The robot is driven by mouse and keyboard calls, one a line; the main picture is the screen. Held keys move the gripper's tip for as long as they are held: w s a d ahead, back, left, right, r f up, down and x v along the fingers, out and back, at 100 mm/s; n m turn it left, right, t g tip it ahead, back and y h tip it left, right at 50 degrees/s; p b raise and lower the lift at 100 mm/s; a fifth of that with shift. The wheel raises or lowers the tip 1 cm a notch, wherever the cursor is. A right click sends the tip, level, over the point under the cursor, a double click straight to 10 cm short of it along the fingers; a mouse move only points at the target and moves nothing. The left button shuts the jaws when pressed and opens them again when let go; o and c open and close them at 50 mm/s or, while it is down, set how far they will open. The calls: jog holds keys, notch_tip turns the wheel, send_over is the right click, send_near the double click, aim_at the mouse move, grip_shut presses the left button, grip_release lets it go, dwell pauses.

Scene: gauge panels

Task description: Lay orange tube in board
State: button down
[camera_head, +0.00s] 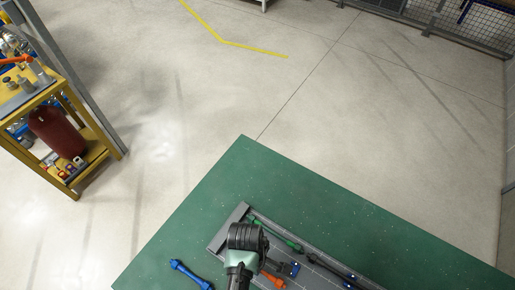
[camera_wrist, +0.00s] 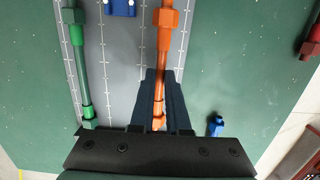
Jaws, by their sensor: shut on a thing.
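The orange tube (camera_wrist: 163,45), with hex ends, runs lengthwise in the wrist view between the two dark fingers of my gripper (camera_wrist: 162,76), which is shut on it. It lies over the right part of the grey board (camera_wrist: 105,65). I cannot tell whether it touches the board or hangs just above it. In the head view, part of the orange tube (camera_head: 271,279) shows beside my arm, which hides much of it. The board (camera_head: 229,224) lies on the green table.
A green tube (camera_wrist: 77,60) lies along the board's left side. A blue fitting (camera_wrist: 121,6) sits on the board at the top. A red tube (camera_wrist: 311,38) lies at the right. A blue tube (camera_head: 190,274) lies left of the board. The green table (camera_head: 245,165) is clear beyond it.

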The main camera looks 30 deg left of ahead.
jog(key=shift+f+b, duration=0.4)
jog(key=shift+f, duration=0.45)
dwell(0.3)
jog(key=c, duration=0.8)
grip_release()
jog(key=r+p, duration=0.2)
jog(key=r, duration=0.4)
jog(key=a+r+p, duration=0.1)
jog(key=r+p, duration=0.1)
jog(key=r, duration=0.4)
jog(key=r+p, duration=0.2)
jog(key=r, duration=0.5)
jog(key=shift+a+p, duration=0.3)
jog(key=shift+p, duration=0.05)
jog(key=shift+f, duration=0.1)
